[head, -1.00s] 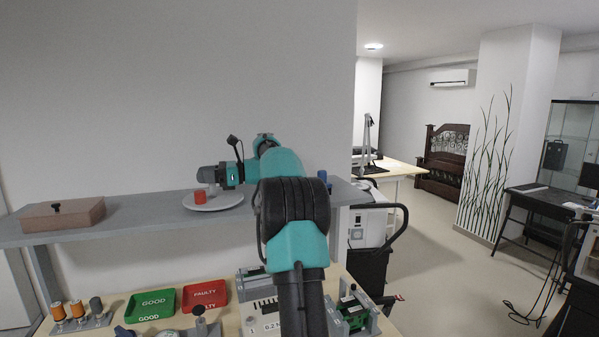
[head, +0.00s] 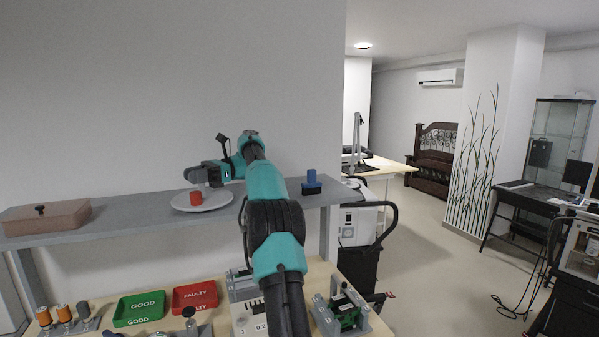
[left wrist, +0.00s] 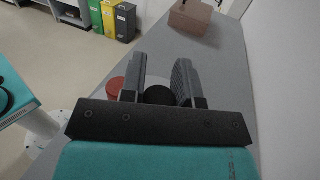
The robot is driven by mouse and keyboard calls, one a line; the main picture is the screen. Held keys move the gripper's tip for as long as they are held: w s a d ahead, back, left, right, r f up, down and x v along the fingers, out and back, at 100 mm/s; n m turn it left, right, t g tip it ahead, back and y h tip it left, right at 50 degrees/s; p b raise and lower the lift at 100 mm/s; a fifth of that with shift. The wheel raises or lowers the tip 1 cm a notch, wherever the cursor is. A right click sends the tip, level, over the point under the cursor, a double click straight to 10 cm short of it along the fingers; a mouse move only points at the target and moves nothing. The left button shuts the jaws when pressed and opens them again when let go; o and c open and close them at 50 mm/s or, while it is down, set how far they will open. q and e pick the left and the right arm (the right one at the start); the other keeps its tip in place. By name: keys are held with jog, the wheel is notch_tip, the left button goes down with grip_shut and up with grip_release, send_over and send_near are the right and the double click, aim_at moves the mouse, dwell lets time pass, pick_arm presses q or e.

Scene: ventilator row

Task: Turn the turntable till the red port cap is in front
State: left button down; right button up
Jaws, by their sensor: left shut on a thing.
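The turntable (head: 216,204) is a pale round disc on the grey shelf. The red port cap (head: 196,198) stands on it, on the side facing the head camera and a little left of the disc's middle. My left gripper (head: 191,174) is just above and behind the red cap. In the left wrist view the gripper (left wrist: 158,88) is shut on a dark round piece (left wrist: 158,96) between its fingers. The red cap (left wrist: 115,88) is beside the left finger there, outside the grip. Most of the disc is hidden in that view. My right gripper is not in view.
A brown lidded box (head: 48,217) stands at the shelf's left. A blue-topped object (head: 311,181) is at its right. Below are a green GOOD tray (head: 139,309), a red FAULTY tray (head: 195,296) and a green part in a fixture (head: 345,312). Bare shelf lies between box and turntable.

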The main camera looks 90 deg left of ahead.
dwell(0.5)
pick_arm(q)
jog(key=c, duration=0.9)
grip_release()
jog(key=shift+c, duration=0.2)
jog(key=shift+r, duration=0.1)
jog(key=shift+r, duration=1.4)
jog(key=w+d+r, duration=0.1)
jog(key=w+d, duration=0.1)
jog(key=d, duration=0.5)
jog(key=w+d+r, duration=0.1)
jog(key=w+d, duration=0.2)
jog(key=d, duration=0.5)
jog(key=shift+d, duration=0.15)
